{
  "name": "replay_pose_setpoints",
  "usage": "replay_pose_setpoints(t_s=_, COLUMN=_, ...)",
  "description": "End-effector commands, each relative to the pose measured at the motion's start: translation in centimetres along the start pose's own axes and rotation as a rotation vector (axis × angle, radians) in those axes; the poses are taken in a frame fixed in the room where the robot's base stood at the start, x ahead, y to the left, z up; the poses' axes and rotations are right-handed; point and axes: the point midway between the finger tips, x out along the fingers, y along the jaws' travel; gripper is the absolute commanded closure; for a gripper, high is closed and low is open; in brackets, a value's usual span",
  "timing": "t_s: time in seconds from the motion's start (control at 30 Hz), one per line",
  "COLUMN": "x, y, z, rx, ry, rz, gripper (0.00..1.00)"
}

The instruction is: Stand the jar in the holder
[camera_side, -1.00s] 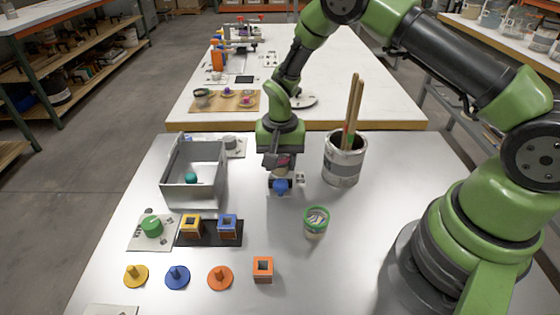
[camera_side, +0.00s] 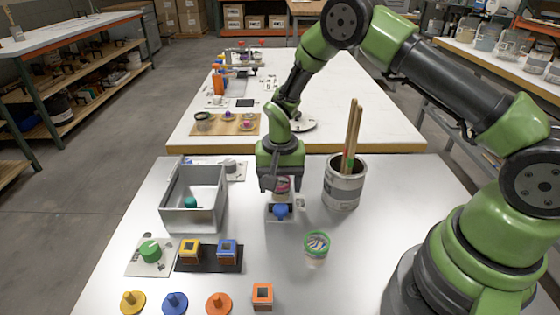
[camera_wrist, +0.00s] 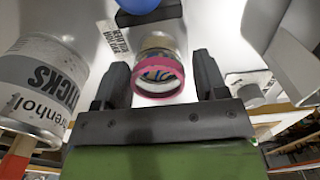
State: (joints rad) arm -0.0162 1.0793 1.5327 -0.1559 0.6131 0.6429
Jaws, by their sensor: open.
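A jar with a pink rim (camera_wrist: 158,72) sits between the two fingers in the wrist view, with gaps on both sides. In the side view the pink-rimmed jar (camera_side: 282,185) shows partly behind the fingers. My gripper (camera_side: 279,188) is open around it, low over the table; its fingers also show in the wrist view (camera_wrist: 161,82). A grey and dark block with a blue ball (camera_side: 280,211) is just in front of the jar. I cannot tell which thing is the holder or whether the jar stands in it. A second jar, green-rimmed (camera_side: 316,247), stands apart to the right.
A can of sticks (camera_side: 343,184) stands close to the right of my gripper. A grey bin (camera_side: 178,218) stands left. Yellow (camera_side: 189,251), blue (camera_side: 227,252) and orange (camera_side: 262,296) square blocks are at the front. Bare table lies between the bin and my gripper.

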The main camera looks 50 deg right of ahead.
Motion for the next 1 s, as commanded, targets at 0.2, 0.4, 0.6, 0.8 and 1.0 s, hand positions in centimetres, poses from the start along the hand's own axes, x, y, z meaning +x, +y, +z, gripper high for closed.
replay_pose_setpoints(t_s=0.2, x=-4.9, y=-0.1, z=-0.1, rx=0.0, ry=0.005, rz=-0.005, gripper=0.34)
replay_pose_setpoints(t_s=0.4, x=-8.8, y=-0.1, z=-0.1, rx=0.0, ry=0.003, rz=-0.003, gripper=0.34)
replay_pose_setpoints(t_s=0.6, x=-10.7, y=0.0, z=0.0, rx=-0.001, ry=0.001, rz=0.0, gripper=0.34)
replay_pose_setpoints(t_s=0.8, x=-11.6, y=0.1, z=0.1, rx=-0.005, ry=0.005, rz=-0.009, gripper=0.34)
replay_pose_setpoints(t_s=1.0, x=-17.7, y=1.3, z=1.8, rx=-0.067, ry=0.065, rz=-0.103, gripper=0.34)
